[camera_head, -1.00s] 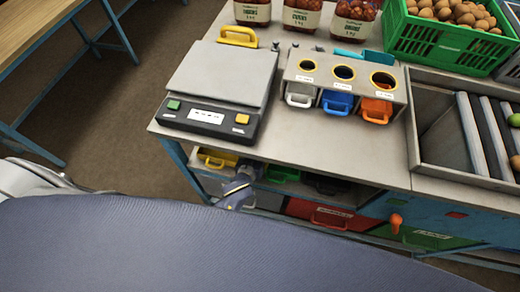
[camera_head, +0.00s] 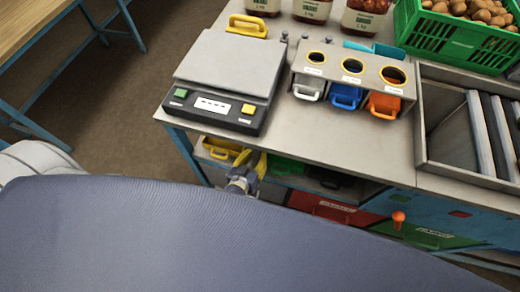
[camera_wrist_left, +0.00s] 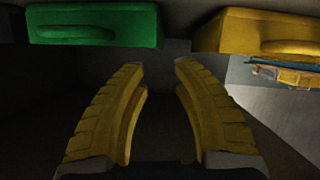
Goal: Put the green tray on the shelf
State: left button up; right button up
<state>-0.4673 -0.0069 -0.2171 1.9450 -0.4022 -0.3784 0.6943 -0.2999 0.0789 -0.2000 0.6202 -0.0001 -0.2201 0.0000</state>
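The green tray (camera_head: 286,167) sits on the shelf (camera_head: 350,196) under the bench top, partly hidden by the bench edge. In the left wrist view the green tray (camera_wrist_left: 93,24) shows its front with a handle at upper left. My left gripper (camera_head: 251,160) is at the shelf's front, between a yellow tray and the green tray. In the left wrist view my left gripper (camera_wrist_left: 160,75) is open, with a dark empty gap between its yellow fingers and apart from both trays. My right gripper is not in view.
A yellow tray (camera_head: 219,149) sits left of the green one; a dark tray (camera_head: 328,180) sits right. The bench top (camera_head: 300,135) overhangs them. Above stand a scale (camera_head: 225,80) and a cup holder (camera_head: 350,75). Red (camera_head: 330,208) and green drawers (camera_head: 428,236) are below.

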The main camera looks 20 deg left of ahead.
pick_arm(q)
jog(key=shift+v, duration=1.1)
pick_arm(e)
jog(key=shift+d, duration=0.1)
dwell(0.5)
